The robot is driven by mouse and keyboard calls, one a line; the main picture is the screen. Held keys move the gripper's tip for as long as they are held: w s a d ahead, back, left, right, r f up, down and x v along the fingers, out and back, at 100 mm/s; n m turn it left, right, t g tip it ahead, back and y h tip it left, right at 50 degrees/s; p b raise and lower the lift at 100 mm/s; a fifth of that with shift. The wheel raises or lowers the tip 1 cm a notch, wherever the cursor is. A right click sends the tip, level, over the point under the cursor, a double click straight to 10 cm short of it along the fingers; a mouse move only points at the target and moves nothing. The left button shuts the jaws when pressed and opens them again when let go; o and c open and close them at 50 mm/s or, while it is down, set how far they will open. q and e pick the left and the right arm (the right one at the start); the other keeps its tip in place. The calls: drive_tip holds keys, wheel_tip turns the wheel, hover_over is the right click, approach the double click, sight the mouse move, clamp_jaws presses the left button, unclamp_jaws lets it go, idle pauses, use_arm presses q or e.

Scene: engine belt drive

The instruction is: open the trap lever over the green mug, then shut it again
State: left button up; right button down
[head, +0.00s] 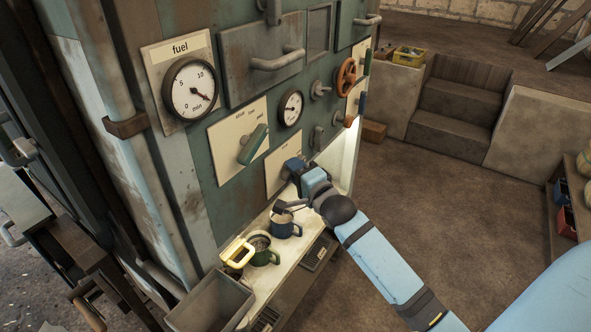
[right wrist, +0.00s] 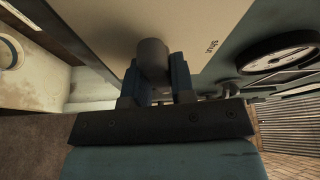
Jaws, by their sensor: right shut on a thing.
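A green mug (head: 262,252) stands on the lit shelf, between a yellow mug (head: 236,251) and a blue mug (head: 284,225). My right gripper (head: 292,169) is at the pale plate (head: 274,177) above the shelf, up and to the right of the green mug. In the right wrist view its fingers are shut on a grey, round-ended lever (right wrist: 152,58). The word "shut" is printed on the plate beside the lever. In the head view the gripper hides this lever. My left gripper is not in view.
A larger plate with a green lever (head: 252,144) is to the upper left, under the fuel gauge (head: 190,90). A small gauge (head: 290,108) and an orange handwheel (head: 345,75) are higher up. A grey bin (head: 211,301) stands left of the mugs.

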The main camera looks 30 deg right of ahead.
drive_tip(key=n+t, duration=0.1)
drive_tip(key=n, duration=0.3)
drive_tip(key=shift+f+y, duration=0.1)
drive_tip(key=shift+y, duration=0.2)
drive_tip(key=n+t+y+b, duration=0.1)
drive_tip(key=n+y, duration=0.1)
drive_tip(key=n, duration=0.3)
drive_tip(key=shift+d+n, duration=0.1)
drive_tip(key=shift+n, duration=0.2)
drive_tip(key=n+y, duration=0.1)
drive_tip(key=n, duration=0.2)
drive_tip(key=n+y, duration=0.2)
drive_tip(key=n, duration=0.1)
drive_tip(key=shift+w+f+t+y+b, duration=0.1)
drive_tip(key=shift+t+y+b, duration=0.2)
drive_tip(key=shift+d+n+y, duration=0.1)
drive_tip(key=shift+n+y, duration=1)
drive_tip(key=shift+n, duration=1.3)
drive_tip(key=shift+n+g, duration=0.3)
drive_tip(key=shift+g, duration=0.1)
drive_tip(key=c, duration=1)
unclamp_jaws()
